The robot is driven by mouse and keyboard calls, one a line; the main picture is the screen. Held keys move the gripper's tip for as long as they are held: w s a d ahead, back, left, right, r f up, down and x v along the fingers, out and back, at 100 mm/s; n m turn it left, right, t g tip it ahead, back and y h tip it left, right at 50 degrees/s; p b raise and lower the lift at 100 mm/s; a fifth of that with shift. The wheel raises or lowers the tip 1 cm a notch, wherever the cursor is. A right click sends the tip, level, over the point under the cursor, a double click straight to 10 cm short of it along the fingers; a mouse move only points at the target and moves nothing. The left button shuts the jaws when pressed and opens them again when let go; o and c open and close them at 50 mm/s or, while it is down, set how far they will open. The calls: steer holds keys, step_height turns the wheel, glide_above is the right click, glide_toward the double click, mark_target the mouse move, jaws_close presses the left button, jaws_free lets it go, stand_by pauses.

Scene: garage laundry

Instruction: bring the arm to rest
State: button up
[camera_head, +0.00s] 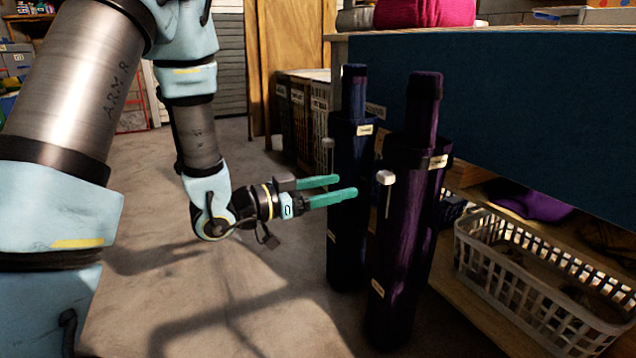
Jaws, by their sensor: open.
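My gripper (330,190) has two green fingers and is in the middle of the view. The fingers are apart with nothing between them. They point right, toward a dark blue upright column (346,235) and a dark purple upright column (405,250). The fingertips overlap the blue column in the picture; I cannot tell whether they touch it. My light blue and grey arm (200,140) comes down from the upper left and bends at a low elbow before the gripper. Nothing hides the gripper.
A counter with a dark blue side (540,110) stands at the right, with a bright pink bundle (425,12) on top. A white plastic basket (490,265) sits on the low shelf below. Labelled bins (300,115) stand behind. Bare concrete floor (250,300) lies below the gripper.

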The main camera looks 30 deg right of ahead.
steer(key=w+a+n+t+y+p, duration=0.2)
steer(key=w+a+n+t+y, duration=0.3)
steer(key=w, duration=0.5)
steer(key=w+a+f+n+t+y+p, duration=0.1)
steer(key=w+a+n+t+y, duration=0.15)
steer(key=a, duration=0.55)
steer(key=w+a+n+t+y+p, duration=0.15)
steer(key=w+a+y, duration=0.25)
steer(key=a, duration=0.4)
steer(key=s+a+r+n+g+y+p, duration=0.1)
steer(key=s+a+n+g+y, duration=0.2)
steer(key=a, duration=0.5)
steer(key=s+a+n+g+y+p, duration=0.2)
steer(key=s+a+n+y, duration=0.15)
steer(key=s+a, duration=0.35)
steer(key=s+a+r+n+g, duration=0.2)
steer(key=s, duration=0.2)
step_height(320, 180, up, 37)
steer(key=w+p, duration=0.1)
steer(key=p, duration=3.7)
steer(key=shift+t, duration=0.3)
steer(key=shift+a+f, duration=0.1)
